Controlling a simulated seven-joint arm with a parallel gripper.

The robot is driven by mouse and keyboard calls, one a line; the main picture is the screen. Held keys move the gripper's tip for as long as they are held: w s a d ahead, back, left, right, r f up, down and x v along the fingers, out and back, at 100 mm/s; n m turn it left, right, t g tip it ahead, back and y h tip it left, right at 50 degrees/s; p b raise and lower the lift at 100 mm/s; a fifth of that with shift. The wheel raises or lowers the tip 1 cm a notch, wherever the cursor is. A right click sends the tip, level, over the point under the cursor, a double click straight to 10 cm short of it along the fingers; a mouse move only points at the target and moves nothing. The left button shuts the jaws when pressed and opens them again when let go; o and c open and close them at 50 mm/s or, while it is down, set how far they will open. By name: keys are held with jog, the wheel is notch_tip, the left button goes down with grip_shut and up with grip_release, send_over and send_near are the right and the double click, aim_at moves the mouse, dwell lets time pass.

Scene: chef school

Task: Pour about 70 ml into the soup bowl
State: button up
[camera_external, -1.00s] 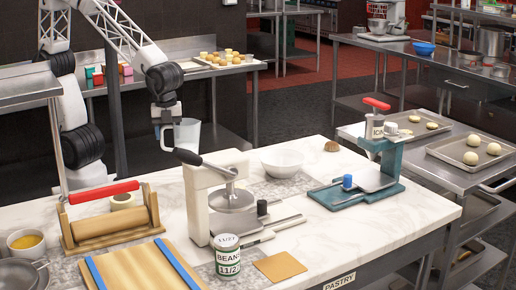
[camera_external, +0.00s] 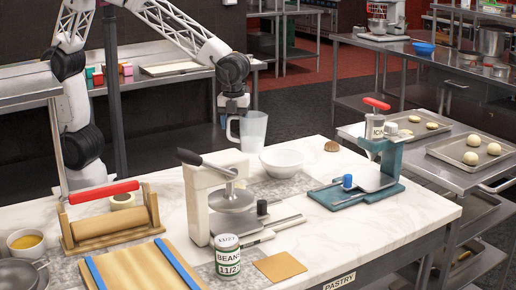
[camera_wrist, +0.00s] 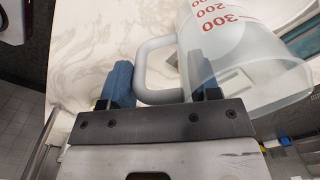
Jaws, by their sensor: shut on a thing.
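The translucent measuring jug (camera_external: 254,131) hangs upright above the back edge of the marble counter. In the wrist view the jug (camera_wrist: 225,55) shows red volume marks, and its handle (camera_wrist: 143,65) lies between the blue fingers of my gripper (camera_wrist: 160,85). My gripper (camera_external: 235,112) is shut on the handle. I cannot make out any liquid level in the jug. A white bowl (camera_external: 283,163), likely the soup bowl, stands on the counter just below and to the right of the jug, apart from it. Its inside looks empty.
A press with a dark lever (camera_external: 222,195) stands in front of the bowl. A beans can (camera_external: 227,257) and a wooden board (camera_external: 140,270) are nearer the front.

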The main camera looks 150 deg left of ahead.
jog(key=a+f+m, duration=0.2)
jog(key=a+m, duration=0.2)
jog(key=a, duration=1.8)
jog(key=s+f+n, duration=0.1)
jog(key=s+f, duration=0.3)
jog(key=f, duration=0.1)
jog(key=shift+s+f, duration=0.2)
jog(key=shift+s, duration=0.1)
jog(key=shift+w+d, duration=0.1)
jog(key=shift+d, duration=0.15)
jog(key=w+d+r+g+y, duration=0.2)
jog(key=d+g+y, duration=0.3)
jog(key=y, duration=0.5)
jog(key=shift+w+g+y, duration=0.3)
jog(key=shift+w+g, duration=0.45)
jog(key=shift+g, duration=0.05)
jog(key=shift+w+d+r+g+y+p, duration=0.15)
jog(key=shift+d+r+g+y+p, duration=0.15)
jog(key=shift+g+y, duration=0.3)
